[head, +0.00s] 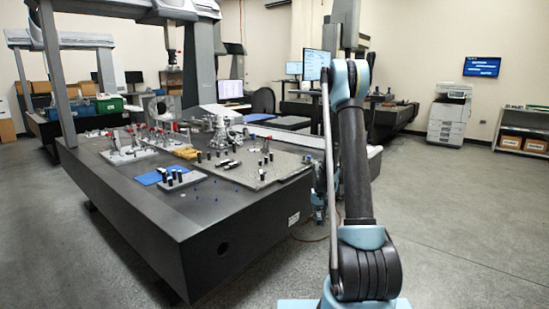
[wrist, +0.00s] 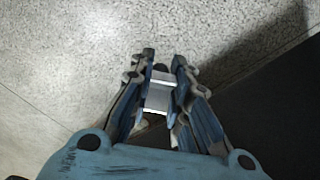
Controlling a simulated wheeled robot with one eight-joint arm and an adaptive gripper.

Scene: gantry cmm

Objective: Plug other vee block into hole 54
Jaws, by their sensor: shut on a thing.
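In the wrist view my gripper (wrist: 162,68) is shut on a small silvery metal block (wrist: 159,95), which looks like the vee block. The block sits between the two blue-padded fingers, and a dark part shows at its far end. Below it are speckled floor and a dark surface at the right. A large grey plate with holes (head: 285,170) lies on the table's right part. Hole 54 is too small to pick out.
The dark granite table (head: 150,225) carries several fixtures, black cylinders, a blue mat (head: 147,178) and a small grey plate (head: 182,181). Gantry columns (head: 54,80) rise at the left and behind. A printer (head: 449,115) stands far right. The floor at the right is clear.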

